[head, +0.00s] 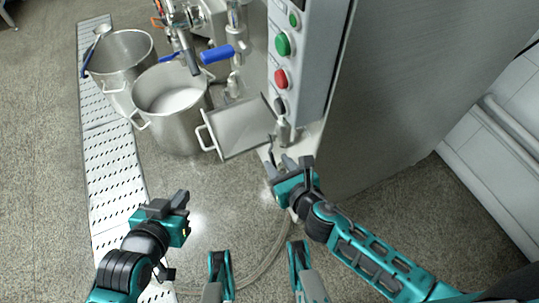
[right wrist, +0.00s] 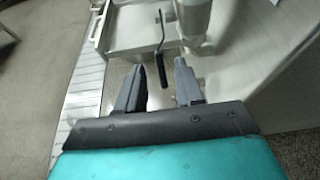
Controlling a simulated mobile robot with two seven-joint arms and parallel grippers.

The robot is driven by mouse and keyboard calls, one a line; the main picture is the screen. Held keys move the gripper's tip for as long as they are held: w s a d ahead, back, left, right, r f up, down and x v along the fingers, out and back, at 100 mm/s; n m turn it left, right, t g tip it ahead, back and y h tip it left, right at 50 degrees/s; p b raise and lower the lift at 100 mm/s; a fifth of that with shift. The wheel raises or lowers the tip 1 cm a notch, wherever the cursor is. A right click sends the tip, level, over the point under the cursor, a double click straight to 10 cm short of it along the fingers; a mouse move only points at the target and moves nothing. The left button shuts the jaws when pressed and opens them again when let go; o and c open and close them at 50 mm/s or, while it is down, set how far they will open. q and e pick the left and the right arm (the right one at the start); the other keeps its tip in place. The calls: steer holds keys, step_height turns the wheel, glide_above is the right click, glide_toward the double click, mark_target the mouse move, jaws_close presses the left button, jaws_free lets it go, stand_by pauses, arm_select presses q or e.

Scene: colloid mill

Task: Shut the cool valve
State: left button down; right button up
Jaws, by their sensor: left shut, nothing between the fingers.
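A small valve lever (right wrist: 160,62) with a thin metal arm and a black grip hangs beside the steel tray in the right wrist view. I take it for the cool valve. My right gripper (head: 284,161) is at the machine's lower front, just below the valve fitting (head: 284,130). In the right wrist view its two fingers (right wrist: 159,88) are apart, with the black grip showing in the gap between the tips. Contact with the grip cannot be made out. My left gripper (head: 184,203) is shut and empty, low over the floor, away from the valve.
The control panel (head: 300,65) with green and red buttons stands above the valve. A square steel tray (head: 240,128) and two steel pots (head: 178,125) (head: 112,58) are to the left. A blue-handled lever (head: 217,53) is higher up. A grey wall-like side (head: 390,110) is at right.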

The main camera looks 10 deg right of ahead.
mark_target(273, 158)
steer(key=b+x, duration=0.1)
steer(key=x, duration=0.4)
steer(key=shift+w+a+f, duration=0.15)
steer(key=shift+w+f, duration=0.1)
steer(key=shift+w, duration=0.1)
steer(key=shift+c, duration=0.4)
jaws_close()
